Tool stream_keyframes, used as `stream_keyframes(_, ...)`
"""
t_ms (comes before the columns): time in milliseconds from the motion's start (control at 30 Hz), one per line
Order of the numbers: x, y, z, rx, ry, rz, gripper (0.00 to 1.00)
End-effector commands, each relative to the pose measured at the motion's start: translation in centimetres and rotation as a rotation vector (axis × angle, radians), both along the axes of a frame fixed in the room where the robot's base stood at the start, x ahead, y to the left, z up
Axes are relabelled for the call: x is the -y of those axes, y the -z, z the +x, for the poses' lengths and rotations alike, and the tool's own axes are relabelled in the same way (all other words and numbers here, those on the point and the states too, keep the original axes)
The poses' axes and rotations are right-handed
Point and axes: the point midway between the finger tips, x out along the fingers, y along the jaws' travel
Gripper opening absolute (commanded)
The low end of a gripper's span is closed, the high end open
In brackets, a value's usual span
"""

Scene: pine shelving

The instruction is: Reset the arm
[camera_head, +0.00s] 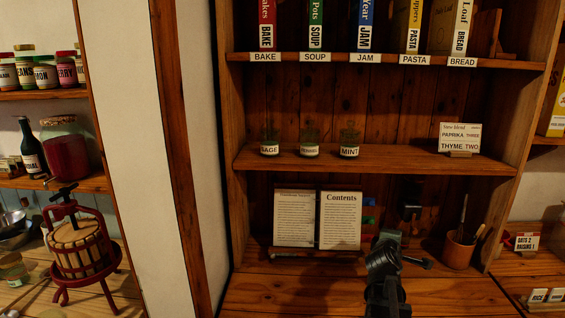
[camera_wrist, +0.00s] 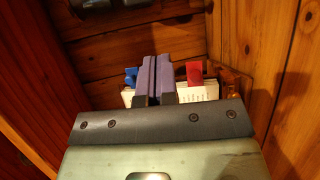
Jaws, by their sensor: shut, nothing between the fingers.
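My gripper (camera_wrist: 154,62) shows in the wrist view with its two dark purple-grey fingers pressed together and nothing between them. In the head view my black arm reaches up from the bottom edge into the lower bay of the shelving, right of an open book (camera_head: 342,220). The fingertips cannot be made out there. Beyond the fingers in the wrist view are white cards or pages (camera_wrist: 198,92) with a red tab (camera_wrist: 194,73) and a blue tab (camera_wrist: 131,76). The fingers partly hide them, and I cannot tell whether they touch.
Three small jars (camera_head: 310,145) and a card sign (camera_head: 460,138) stand on the middle shelf. Labelled books (camera_head: 315,25) fill the upper shelf. A pot of utensils (camera_head: 459,250) stands right of my arm. A red-framed press (camera_head: 80,245) is at left. The front counter (camera_head: 290,295) is mostly clear.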

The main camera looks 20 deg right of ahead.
Motion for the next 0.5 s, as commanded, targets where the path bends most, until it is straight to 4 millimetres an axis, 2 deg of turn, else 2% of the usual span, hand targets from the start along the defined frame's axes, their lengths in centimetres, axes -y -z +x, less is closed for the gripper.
stream_keyframes(33,-5.1,-2.8,1.9,0.050,0.029,0.196,0.00)
stream_keyframes(133,-14.7,-1.8,3.6,0.079,0.139,0.592,0.00)
stream_keyframes(233,-24.6,-1.5,3.2,0.013,0.263,0.908,0.00)
stream_keyframes(300,-31.0,-1.8,1.8,-0.072,0.352,1.075,0.00)
stream_keyframes(400,-38.1,-2.6,-0.8,-0.206,0.470,1.226,0.00)
stream_keyframes(500,-42.2,-3.2,-2.8,-0.308,0.549,1.295,0.00)
